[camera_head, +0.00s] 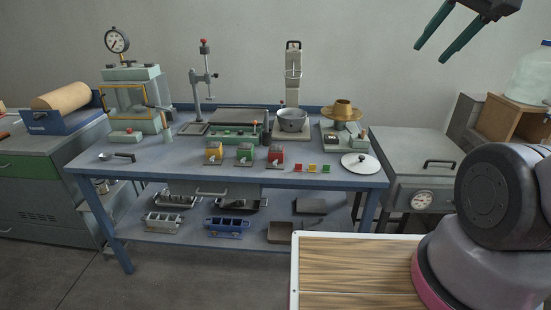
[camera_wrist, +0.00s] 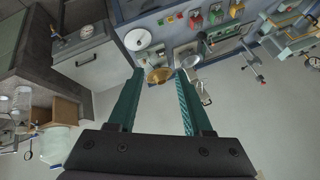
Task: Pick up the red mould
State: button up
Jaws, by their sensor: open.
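The red mould (camera_head: 275,158) is a small red block with grey metal parts. It stands upright on the blue bench, at the right end of a row with a yellow mould (camera_head: 213,152) and a green mould (camera_head: 245,154). In the wrist view the red mould (camera_wrist: 196,21) is small, near the top. My gripper (camera_head: 432,51) is open and empty, high in the air at the upper right, well apart from the red mould. Its two green fingers (camera_wrist: 160,74) are spread in the wrist view with nothing between them.
Small red, yellow and green squares (camera_head: 312,168) and a round white lid (camera_head: 360,163) lie right of the red mould. The bench's front strip is mostly clear.

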aim_at(276, 157)
jog(key=i+u, duration=0.25)
jog(key=u, duration=0.15)
jog(key=i+u, duration=0.5)
jog(key=u, duration=0.25)
